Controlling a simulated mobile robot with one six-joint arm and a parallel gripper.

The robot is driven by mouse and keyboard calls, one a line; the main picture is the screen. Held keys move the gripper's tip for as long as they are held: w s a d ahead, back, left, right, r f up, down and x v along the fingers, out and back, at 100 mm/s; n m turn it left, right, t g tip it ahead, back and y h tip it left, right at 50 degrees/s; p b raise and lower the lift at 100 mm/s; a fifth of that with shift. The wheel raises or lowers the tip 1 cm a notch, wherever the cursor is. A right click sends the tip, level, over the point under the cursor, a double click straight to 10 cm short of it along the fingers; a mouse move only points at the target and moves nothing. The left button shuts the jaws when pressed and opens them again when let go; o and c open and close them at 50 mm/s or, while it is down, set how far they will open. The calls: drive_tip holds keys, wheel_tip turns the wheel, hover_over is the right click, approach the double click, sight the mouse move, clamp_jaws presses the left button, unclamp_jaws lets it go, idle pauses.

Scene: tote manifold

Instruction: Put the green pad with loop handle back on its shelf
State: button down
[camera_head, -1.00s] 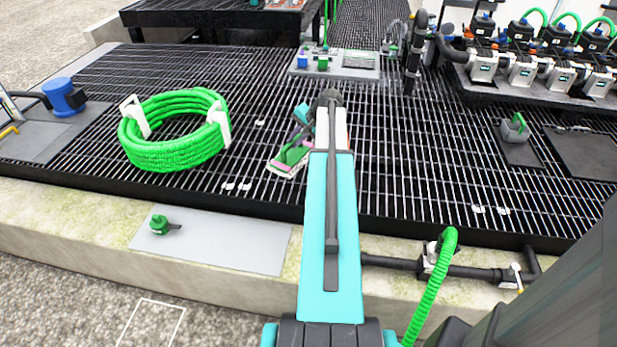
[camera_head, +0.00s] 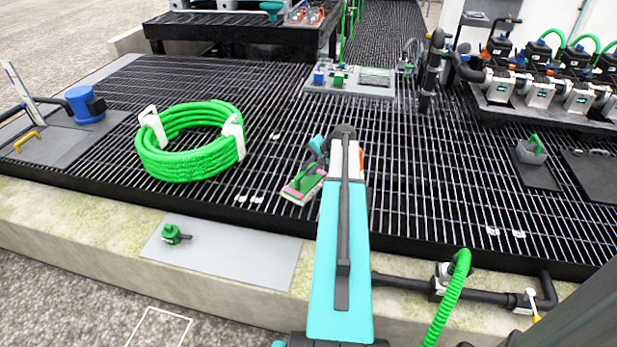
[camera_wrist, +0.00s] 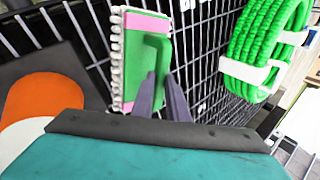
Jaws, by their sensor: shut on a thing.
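The green pad with loop handle (camera_head: 303,184) has pink bands and a pale fringed edge. In the head view it hangs at the left of my teal arm's end, over the black grating. My gripper (camera_wrist: 164,82) is shut on the pad's green handle; the pad also shows upright in the wrist view (camera_wrist: 133,60). In the head view my gripper (camera_head: 312,165) is partly hidden by the arm. I cannot tell the pad's height above the grating. I cannot make out which place is the pad's shelf.
A coiled green hose (camera_head: 190,165) with white straps lies on the grating to the left. A black table (camera_head: 240,30) stands at the back left. A pump row (camera_head: 545,90) is at the back right. A grey plate with small blocks (camera_head: 350,82) lies behind the arm.

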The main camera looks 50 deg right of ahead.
sight(304, 180)
drive_tip(key=shift+f, duration=1.85)
drive_tip(key=shift+f, duration=0.1)
drive_tip(key=c, duration=1.7)
unclamp_jaws()
drive_tip(key=shift+c, duration=0.2)
drive_tip(key=v, duration=1.2)
